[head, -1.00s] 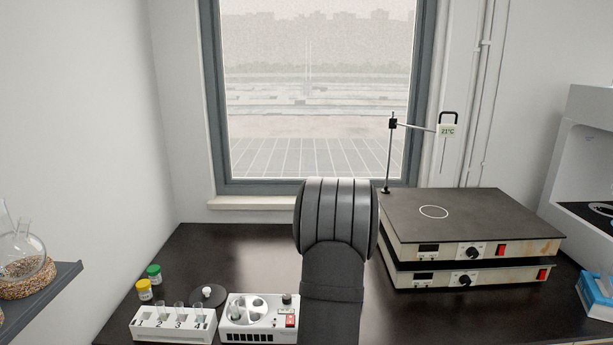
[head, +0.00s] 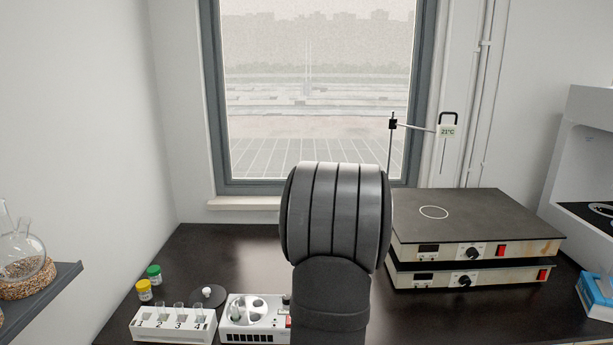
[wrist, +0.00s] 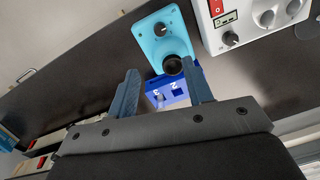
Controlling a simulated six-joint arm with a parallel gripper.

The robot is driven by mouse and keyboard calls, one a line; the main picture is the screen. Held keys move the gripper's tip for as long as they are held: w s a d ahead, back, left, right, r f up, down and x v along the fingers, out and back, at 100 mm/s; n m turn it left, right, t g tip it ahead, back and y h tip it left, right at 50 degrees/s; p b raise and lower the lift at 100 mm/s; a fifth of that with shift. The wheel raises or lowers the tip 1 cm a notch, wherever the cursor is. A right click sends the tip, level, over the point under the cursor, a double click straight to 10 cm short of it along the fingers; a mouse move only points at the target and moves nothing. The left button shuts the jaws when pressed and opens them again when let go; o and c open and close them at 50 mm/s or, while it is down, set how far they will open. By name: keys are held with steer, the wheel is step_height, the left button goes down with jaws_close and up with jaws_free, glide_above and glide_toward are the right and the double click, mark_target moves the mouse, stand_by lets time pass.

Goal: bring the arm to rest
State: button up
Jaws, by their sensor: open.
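My gripper (wrist: 162,92) shows in the wrist view with its two blue-grey fingers spread apart. It is open and nothing is held between the fingers. Beyond the fingertips are a light blue device with a dark knob (wrist: 163,32) and a dark blue block with white numbers (wrist: 167,94). In the head view my dark arm stands upright in the middle of the picture, and the gripper itself is out of sight there.
A numbered white tube rack (head: 172,327), a small white device with round openings (head: 247,330) and two capped jars are left of my arm. Stacked hot plates (head: 470,222) stand close on its right.

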steer(key=f, duration=1.6)
steer(key=shift+a+f, duration=0.25)
steer(key=shift+a, duration=0.15)
steer(key=m, duration=0.4)
steer(key=shift+w+r+m, duration=0.1)
steer(key=shift+r+m, duration=0.05)
steer(key=shift+m, duration=0.15)
step_height(320, 180, up, 17)
steer(key=w+a+f+m, duration=0.1)
steer(key=a+m, duration=0.1)
steer(key=a, duration=0.4)
steer(key=shift+w+m, duration=0.2)
steer(key=shift+m, duration=0.1)
steer(key=shift+a, duration=0.1)
steer(key=shift+o, duration=0.2)
